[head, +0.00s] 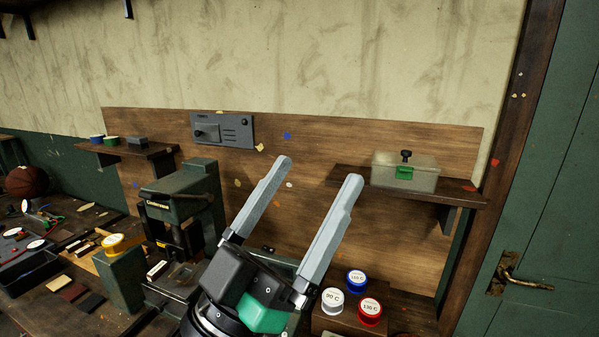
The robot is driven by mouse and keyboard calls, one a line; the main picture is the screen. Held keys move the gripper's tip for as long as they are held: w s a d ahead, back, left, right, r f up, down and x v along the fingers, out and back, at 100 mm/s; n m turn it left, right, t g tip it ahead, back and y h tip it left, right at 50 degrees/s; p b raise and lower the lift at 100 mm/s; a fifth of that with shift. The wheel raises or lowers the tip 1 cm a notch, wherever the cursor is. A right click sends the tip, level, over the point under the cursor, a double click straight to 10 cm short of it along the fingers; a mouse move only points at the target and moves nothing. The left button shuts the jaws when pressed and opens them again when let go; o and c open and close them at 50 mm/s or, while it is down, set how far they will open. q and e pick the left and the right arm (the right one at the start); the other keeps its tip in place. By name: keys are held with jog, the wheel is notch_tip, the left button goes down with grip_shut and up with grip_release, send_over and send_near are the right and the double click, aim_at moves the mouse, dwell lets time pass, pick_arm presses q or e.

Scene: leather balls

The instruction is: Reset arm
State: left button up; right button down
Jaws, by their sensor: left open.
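My left gripper (318,170) is in the lower middle of the head view, pointing up with its two long grey fingers spread apart. It is open, with nothing between the fingers. It stands in front of the wooden back panel and hides part of the bench behind it. My right gripper is not in view.
A dark green machine (180,200) stands on the bench left of the gripper. A clear box (405,172) sits on the right shelf. Blue, white and red labelled tins (369,312) stand at the lower right. A basketball (27,181) lies far left. A green door (545,215) is at right.

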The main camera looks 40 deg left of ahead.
pick_arm(q)
jog(key=s+d+r+h+p, duration=0.1)
jog(key=r+p, duration=1.1)
jog(key=r, duration=0.2)
jog(key=s+d+r+m+t+h+p, duration=0.1)
jog(key=s+r+p, duration=0.1)
jog(key=r+p, duration=1)
jog(key=shift+r+m, duration=0.3)
jog(key=shift+r, duration=1.25)
notch_tip(320, 180, down, 32)
jog(key=b, duration=3.2)
jog(key=shift+f, duration=0.1)
